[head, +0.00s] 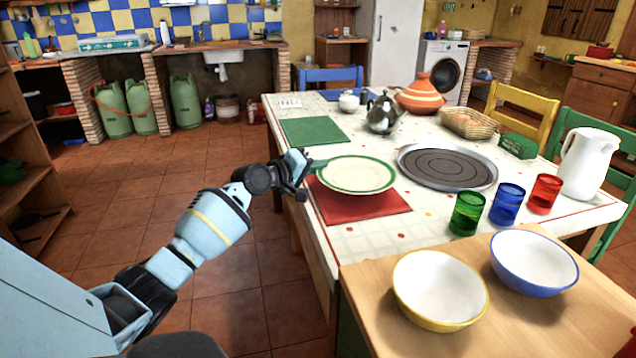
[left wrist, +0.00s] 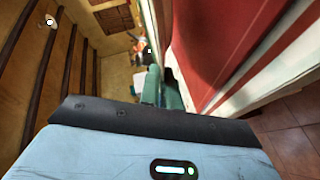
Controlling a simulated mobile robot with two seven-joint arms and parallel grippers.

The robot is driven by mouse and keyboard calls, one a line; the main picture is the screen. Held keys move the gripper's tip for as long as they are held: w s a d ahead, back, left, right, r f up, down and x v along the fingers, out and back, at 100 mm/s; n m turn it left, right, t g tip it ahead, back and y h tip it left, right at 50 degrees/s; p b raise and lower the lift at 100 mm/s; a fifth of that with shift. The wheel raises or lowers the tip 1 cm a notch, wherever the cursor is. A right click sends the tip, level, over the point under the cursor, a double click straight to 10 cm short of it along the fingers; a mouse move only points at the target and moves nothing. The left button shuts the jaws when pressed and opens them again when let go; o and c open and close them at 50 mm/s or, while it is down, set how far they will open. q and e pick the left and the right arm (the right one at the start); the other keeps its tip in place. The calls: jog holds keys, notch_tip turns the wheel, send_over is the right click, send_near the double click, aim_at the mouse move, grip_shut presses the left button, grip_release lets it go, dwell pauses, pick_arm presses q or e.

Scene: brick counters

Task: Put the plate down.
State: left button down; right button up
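The plate (head: 357,174) is cream with a green rim. In the head view it is over the back part of the red placemat (head: 362,206), at the table's left side. I cannot tell whether it rests on the mat or is slightly above it. My left gripper (head: 318,164) is at the plate's left edge, its teal fingers meeting the rim. The fingers also show in the left wrist view (left wrist: 162,90), close together beside the red mat (left wrist: 225,45); their grip on the rim is unclear there. My right gripper is not in view.
A round dark tray (head: 447,167) is right of the plate. Green (head: 467,213), blue (head: 507,204) and red (head: 544,194) glasses stand nearer. A yellow bowl (head: 440,288) and a blue bowl (head: 534,262) are in front. A green placemat (head: 316,130) lies behind, bare.

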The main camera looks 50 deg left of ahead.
aim_at(317, 187)
pick_arm(q)
jog(key=shift+f, duration=0.15)
notch_tip(317, 187, down, 3)
jog(key=shift+f+b, duration=0.1)
jog(key=shift+b, duration=0.55)
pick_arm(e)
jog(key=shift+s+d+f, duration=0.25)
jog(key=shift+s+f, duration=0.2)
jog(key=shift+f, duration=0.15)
pick_arm(q)
jog(key=c, duration=2.1)
grip_release()
jog(key=shift+f, duration=0.15)
jog(key=shift+o, duration=0.9)
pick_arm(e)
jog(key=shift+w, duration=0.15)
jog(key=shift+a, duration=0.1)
